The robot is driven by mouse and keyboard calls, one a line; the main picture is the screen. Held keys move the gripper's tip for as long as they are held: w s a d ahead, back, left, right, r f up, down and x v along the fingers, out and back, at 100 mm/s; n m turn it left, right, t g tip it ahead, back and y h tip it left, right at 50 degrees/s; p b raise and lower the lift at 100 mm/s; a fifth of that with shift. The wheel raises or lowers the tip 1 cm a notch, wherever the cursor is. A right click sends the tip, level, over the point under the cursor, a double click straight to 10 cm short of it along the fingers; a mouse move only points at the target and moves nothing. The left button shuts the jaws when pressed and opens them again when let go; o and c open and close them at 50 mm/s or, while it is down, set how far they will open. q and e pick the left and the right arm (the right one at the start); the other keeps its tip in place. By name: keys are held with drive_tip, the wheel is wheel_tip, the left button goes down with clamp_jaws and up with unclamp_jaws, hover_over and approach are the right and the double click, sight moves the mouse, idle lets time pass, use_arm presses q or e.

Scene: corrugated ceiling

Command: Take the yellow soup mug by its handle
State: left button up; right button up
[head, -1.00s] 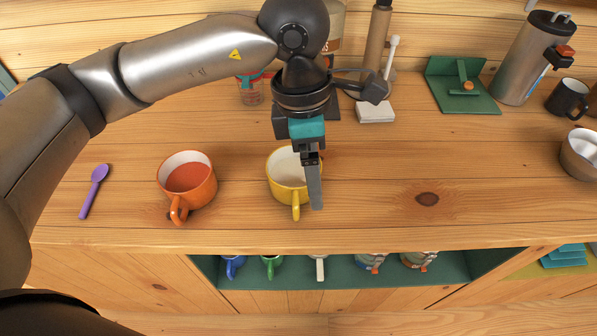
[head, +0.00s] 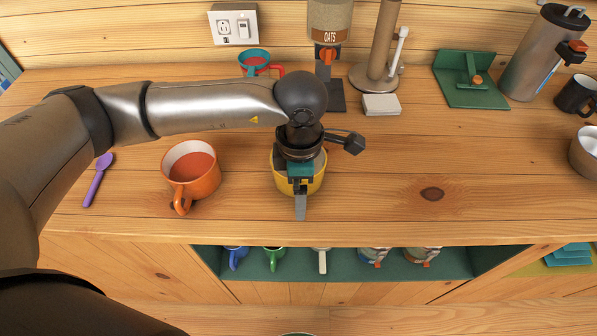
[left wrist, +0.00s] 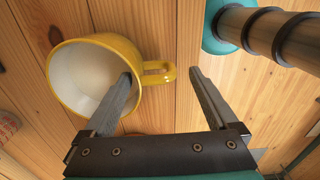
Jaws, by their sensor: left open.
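The yellow soup mug (head: 311,184) stands on the wooden counter, largely covered by my left gripper (head: 300,208) in the head view. In the left wrist view, the yellow mug (left wrist: 97,46) shows its pale inside and its looped handle, which points right. My left gripper is open and empty. Its two fingers appear on either side of the handle, one overlapping the mug's mouth and one beyond the handle. I cannot tell whether that finger is inside the mug or above it. My right gripper is out of view.
An orange mug (head: 205,185) of red soup stands left of the yellow mug, with a purple spoon (head: 96,180) farther left. A teal mug (head: 247,61) and oats dispenser (head: 329,20) are behind. Several mugs sit on the green shelf (head: 345,262) below.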

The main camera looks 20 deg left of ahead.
use_arm(q)
wheel_tip(320, 180, down, 3)
drive_tip(key=shift+f, duration=0.2)
clamp_jaws()
idle(0.7)
